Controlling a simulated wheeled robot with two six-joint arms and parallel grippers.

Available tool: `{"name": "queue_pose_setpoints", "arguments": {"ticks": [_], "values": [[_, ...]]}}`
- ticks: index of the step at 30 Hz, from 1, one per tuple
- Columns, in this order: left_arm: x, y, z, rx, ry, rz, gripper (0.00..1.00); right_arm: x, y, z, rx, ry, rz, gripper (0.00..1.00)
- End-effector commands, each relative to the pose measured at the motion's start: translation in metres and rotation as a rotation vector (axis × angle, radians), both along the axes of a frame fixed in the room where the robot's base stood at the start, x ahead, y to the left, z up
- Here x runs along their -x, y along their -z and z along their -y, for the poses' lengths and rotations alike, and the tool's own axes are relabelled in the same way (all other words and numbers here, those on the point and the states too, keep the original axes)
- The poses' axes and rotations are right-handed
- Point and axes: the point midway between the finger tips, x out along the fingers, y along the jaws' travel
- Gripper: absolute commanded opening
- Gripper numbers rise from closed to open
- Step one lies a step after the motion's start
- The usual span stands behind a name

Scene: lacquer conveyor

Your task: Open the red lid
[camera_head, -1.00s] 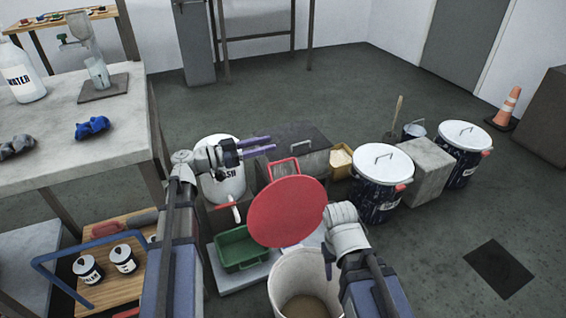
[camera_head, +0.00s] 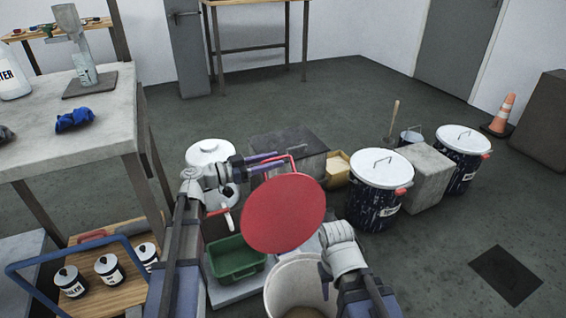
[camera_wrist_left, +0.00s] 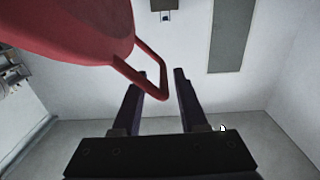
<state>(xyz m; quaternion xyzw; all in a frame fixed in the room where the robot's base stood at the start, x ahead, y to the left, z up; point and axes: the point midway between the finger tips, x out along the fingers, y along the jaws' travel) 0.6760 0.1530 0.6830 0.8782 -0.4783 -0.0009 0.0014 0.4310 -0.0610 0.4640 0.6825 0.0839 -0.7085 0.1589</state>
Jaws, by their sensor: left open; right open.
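The round red lid (camera_head: 284,214) is tilted steeply above a cream bucket (camera_head: 297,268), whose mouth shows below it. I cannot tell whether lid and bucket touch. The lid's red handle (camera_head: 292,158) sticks out at its upper side. My left gripper (camera_head: 268,161) is open at this handle. In the left wrist view the lid (camera_wrist_left: 70,30) is at the upper left, and its handle (camera_wrist_left: 150,70) reaches between the open fingers (camera_wrist_left: 158,85). My right gripper (camera_head: 325,278) is low by the bucket's mouth, mostly hidden by its own wrist.
A green tray (camera_head: 235,258) and a white bin (camera_head: 208,150) stand left of the bucket. A dark box (camera_head: 318,158) is behind the lid. Lidded drums (camera_head: 376,203) and a grey block (camera_head: 427,178) stand right. A workbench (camera_head: 125,120) is on the left. Floor at front right is clear.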

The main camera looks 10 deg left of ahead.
Motion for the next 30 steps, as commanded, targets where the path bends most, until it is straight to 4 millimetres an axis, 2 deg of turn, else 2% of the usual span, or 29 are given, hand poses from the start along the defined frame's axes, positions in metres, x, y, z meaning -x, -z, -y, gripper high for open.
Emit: {"name": "queue_pose_setpoints", "arguments": {"ticks": [3, 7, 20, 30], "values": [[-0.01, 0.0, 0.015, 0.0, 0.002, 0.0, 0.42, 0.0, 0.0, 0.0, 0.0, 0.0, 0.0, 0.5], [-0.017, 0.0, 0.026, 0.0, 0.001, 0.0, 0.42, 0.0, 0.0, 0.0, 0.0, 0.0, 0.0, 0.5], [-0.021, 0.0, 0.032, 0.0, -0.001, 0.0, 0.42, 0.0, 0.0, 0.0, 0.0, 0.0, 0.0, 0.5], [-0.021, 0.0, 0.032, 0.0, -0.001, 0.0, 0.05, 0.0, 0.0, 0.0, 0.0, 0.0, 0.0, 0.5]]}}
